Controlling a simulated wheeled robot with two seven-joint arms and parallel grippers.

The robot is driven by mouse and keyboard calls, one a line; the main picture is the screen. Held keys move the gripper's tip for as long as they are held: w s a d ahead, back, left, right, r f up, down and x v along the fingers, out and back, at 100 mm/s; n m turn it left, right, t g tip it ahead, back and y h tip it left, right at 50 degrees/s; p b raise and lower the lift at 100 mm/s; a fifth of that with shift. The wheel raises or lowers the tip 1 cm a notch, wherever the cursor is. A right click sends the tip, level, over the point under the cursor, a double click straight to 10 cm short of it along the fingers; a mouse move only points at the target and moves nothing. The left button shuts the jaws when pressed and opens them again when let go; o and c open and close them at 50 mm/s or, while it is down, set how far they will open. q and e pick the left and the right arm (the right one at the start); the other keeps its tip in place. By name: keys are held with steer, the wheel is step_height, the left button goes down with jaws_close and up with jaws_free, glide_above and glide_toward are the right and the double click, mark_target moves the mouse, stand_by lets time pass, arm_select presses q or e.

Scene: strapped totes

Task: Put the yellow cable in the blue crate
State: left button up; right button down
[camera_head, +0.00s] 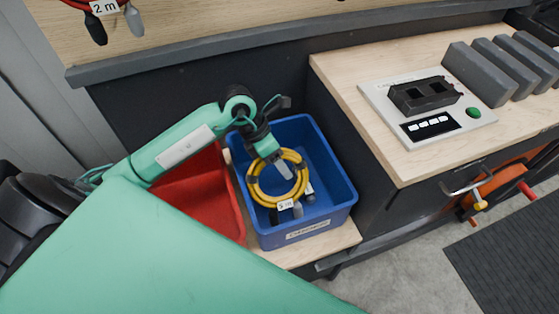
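The yellow cable (254,187) is a round coil with a white tag and dark and grey plug ends. In the head view it appears within the opening of the blue crate (307,228); I cannot tell whether it rests on the crate's floor or hangs above it. My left gripper (284,169) reaches down over the crate, with a light grey finger across the coil's upper part and middle. Whether the fingers are closed on the cable is not clear. The crate has a white label on its front. My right gripper is not in view.
A red crate (229,201) stands directly left of the blue one, partly covered by my arm. A wooden worktop (345,78) at right carries a device panel (470,124) and several grey blocks (490,78). Red cable with a "2 m" tag hangs at top left.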

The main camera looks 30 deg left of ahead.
arm_select(q)
steer(key=v, duration=1.3)
steer(key=shift+r, duration=0.4)
steer(key=shift+a, duration=0.1)
stand_by(0.4)
